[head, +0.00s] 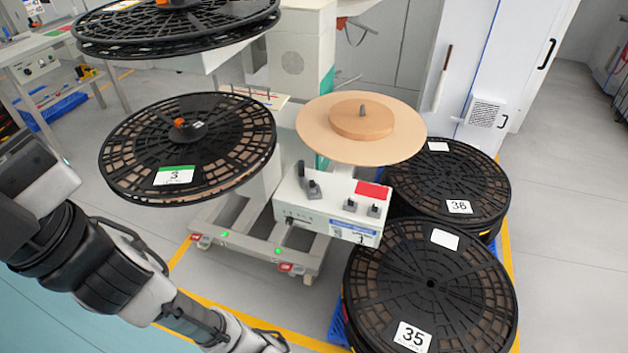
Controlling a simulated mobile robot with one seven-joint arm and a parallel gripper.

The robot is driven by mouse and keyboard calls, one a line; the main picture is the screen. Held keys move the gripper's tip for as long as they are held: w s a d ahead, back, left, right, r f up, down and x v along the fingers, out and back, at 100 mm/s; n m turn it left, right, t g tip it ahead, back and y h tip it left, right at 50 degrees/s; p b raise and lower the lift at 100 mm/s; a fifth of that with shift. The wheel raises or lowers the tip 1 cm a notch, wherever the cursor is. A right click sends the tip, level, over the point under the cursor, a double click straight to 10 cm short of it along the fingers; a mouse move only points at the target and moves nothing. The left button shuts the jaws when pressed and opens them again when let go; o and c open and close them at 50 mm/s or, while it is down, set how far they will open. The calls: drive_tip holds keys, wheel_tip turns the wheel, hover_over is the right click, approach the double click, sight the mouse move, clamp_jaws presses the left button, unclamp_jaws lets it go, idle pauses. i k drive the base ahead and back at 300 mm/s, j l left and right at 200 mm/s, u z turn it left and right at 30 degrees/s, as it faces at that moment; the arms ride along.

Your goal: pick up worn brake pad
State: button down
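I cannot make out a worn brake pad in the head view. A rewind station stands in the middle, with a white control box (330,207) that has black knobs and a red label. A tan disc with a smaller tan core (362,121) sits above the box. A large black reel marked 3 (187,146) is mounted to its left. My arm comes in from the left and runs down past the bottom edge. My gripper is out of the picture, so its fingers and anything in them are hidden.
Stacked black reels marked 36 (447,183) and 35 (431,283) stand at the right on blue pallets. Another black reel (176,24) hangs at the upper left. A white cabinet (505,60) stands behind. Grey floor (565,200) at the far right is clear.

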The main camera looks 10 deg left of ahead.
sight(313, 190)
drive_tip(key=i+j+z, duration=0.1)
drive_tip(key=j+z, duration=0.15)
drive_tip(key=j, duration=0.5)
drive_tip(key=j+z, duration=0.3)
drive_tip(key=j, duration=0.4)
drive_tip(key=i+j+z, duration=0.2)
drive_tip(key=j, duration=0.3)
drive_tip(key=j+z, duration=0.15)
drive_tip(key=j, duration=0.35)
drive_tip(key=i+j+z, duration=0.1)
drive_tip(key=i+j, duration=0.05)
drive_tip(key=i, duration=0.1)
